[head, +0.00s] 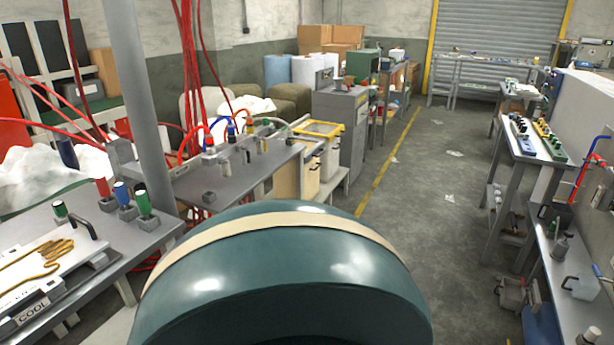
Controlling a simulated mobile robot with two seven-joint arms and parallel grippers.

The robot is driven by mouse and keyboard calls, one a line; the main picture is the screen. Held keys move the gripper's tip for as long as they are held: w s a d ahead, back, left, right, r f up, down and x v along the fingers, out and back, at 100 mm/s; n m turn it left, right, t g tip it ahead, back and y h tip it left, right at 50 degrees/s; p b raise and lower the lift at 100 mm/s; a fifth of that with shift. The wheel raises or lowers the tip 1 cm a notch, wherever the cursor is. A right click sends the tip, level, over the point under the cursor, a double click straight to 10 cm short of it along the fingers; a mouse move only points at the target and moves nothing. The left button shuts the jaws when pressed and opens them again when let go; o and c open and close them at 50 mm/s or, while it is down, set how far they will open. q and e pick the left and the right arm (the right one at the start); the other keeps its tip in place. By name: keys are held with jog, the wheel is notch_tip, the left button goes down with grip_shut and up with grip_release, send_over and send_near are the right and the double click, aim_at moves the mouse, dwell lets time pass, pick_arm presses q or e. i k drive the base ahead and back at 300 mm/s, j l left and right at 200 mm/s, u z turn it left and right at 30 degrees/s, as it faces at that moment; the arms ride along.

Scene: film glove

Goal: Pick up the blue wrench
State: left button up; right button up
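I cannot make out a blue wrench anywhere in the head view. Some blue items show, but they are too small or unclear to call a wrench. One is a long blue piece (522,137) on the right-hand bench. Neither of my grippers shows in this view.
Grey workbenches (522,166) line the right. A grey cabinet (341,128) stands at the middle back. The floor (440,225) between is mostly clear, with scattered scraps.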

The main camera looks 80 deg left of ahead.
aim_at(120, 188)
jog(key=u, duration=3.55)
